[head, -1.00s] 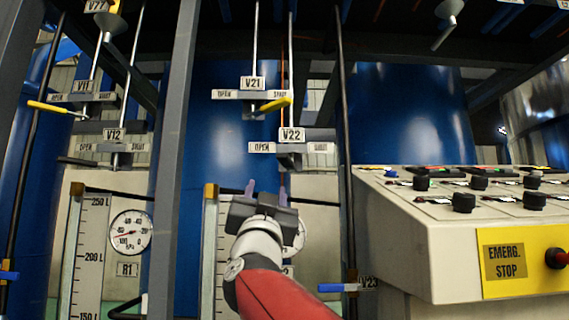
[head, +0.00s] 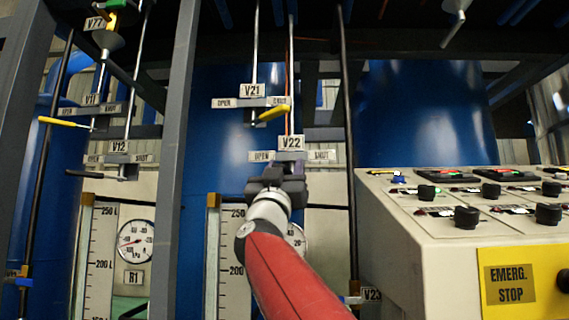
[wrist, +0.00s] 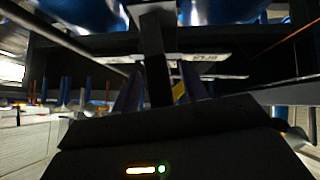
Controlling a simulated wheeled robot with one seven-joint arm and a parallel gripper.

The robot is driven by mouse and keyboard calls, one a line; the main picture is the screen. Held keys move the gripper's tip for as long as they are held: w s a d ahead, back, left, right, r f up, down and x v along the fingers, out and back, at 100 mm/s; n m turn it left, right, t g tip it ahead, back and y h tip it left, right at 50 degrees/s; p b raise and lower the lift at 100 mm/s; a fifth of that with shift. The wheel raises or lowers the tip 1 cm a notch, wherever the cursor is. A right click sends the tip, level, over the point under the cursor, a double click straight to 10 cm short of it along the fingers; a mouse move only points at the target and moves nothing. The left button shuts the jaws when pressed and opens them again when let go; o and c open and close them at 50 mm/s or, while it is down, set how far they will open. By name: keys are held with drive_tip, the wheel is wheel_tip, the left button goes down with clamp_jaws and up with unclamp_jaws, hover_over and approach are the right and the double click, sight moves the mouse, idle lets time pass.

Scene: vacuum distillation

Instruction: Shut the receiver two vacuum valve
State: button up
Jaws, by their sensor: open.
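Receiver two's column carries two valves with OPEN and SHUT plates. Valve V22 (head: 291,143) is the lower one; its dark handle seems to point towards me and is largely hidden in the head view by my gripper (head: 276,176). In the wrist view a dark bar, seemingly that handle (wrist: 155,55), runs between the spread fingers of my gripper (wrist: 160,90). The jaws are open around it; contact cannot be told. Valve V21 (head: 253,90) is above, its yellow handle (head: 274,113) angled to the SHUT side.
On the left, receiver one has valves V11 (head: 91,99) and V12 (head: 119,147). A grey post (head: 176,120) stands between the groups. A dark pole (head: 348,150) and the control console (head: 430,235) with knobs and an emergency stop are at the right.

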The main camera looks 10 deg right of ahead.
clamp_jaws()
idle(0.3)
